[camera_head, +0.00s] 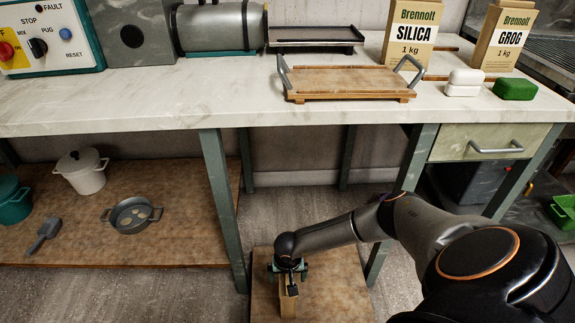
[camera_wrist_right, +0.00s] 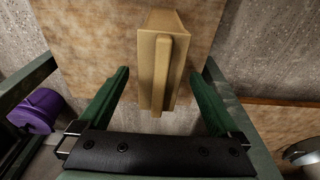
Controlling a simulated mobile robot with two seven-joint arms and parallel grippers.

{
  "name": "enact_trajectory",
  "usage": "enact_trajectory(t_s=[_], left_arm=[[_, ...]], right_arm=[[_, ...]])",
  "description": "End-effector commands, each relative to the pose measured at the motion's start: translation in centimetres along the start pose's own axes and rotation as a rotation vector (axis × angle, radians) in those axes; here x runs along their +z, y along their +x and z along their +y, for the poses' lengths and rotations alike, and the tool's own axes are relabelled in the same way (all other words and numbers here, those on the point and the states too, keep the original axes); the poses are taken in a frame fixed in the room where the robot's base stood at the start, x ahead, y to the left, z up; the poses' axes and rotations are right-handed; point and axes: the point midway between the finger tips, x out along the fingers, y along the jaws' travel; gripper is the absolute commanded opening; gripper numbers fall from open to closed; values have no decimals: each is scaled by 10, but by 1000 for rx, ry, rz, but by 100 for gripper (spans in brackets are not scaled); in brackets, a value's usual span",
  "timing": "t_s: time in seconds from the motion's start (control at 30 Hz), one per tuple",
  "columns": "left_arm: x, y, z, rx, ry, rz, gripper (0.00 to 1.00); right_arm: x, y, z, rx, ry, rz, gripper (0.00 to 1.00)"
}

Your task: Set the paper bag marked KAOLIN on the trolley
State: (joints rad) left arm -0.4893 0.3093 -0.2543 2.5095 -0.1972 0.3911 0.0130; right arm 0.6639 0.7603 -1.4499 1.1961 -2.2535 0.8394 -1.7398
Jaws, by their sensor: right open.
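A tan paper bag (camera_head: 288,304) stands upright on a low brown wooden board (camera_head: 340,296) near the floor; its printed face is hidden, so I cannot read its marking. In the right wrist view the top fold of the bag (camera_wrist_right: 165,60) lies between the two green fingers. My right gripper (camera_head: 287,270) is open above and around the top of the bag, with a gap on both sides. I cannot tell whether the board is the trolley's deck. My left gripper is out of view.
On the bench (camera_head: 180,98) stand a SILICA bag (camera_head: 411,35), a GROG bag (camera_head: 504,38) and a wooden tray (camera_head: 345,82). Green bench legs (camera_head: 222,205) flank the board. A lower shelf (camera_head: 80,225) at left holds pots. A purple bucket (camera_wrist_right: 36,110) shows in the wrist view.

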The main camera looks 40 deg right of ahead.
Motion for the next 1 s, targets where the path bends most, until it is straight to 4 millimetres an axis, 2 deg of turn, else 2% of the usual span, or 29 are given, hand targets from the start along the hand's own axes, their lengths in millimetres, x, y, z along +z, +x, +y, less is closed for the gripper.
enact_trajectory(t_s=[0.03, 0.1, 0.3, 0.47, 0.8, 0.87, 0.93, 1.0], left_arm=[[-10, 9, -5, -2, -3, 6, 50], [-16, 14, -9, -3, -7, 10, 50], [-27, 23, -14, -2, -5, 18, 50], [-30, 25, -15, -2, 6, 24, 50], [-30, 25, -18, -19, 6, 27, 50], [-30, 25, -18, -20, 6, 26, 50], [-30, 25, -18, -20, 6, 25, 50], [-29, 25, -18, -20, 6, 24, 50]], right_arm=[[-2, -19, 0, -1, -2, 1, 99], [-2, -33, 1, 0, -1, 1, 99], [0, -62, 0, 0, -1, 0, 99], [0, -70, 1, 1, 0, 0, 99], [2, -70, -1, -2, 4, -5, 99], [10, -70, -7, -18, 23, -26, 99], [31, -72, -23, -60, 80, -85, 99], [66, -80, -49, -125, 184, -194, 99]])
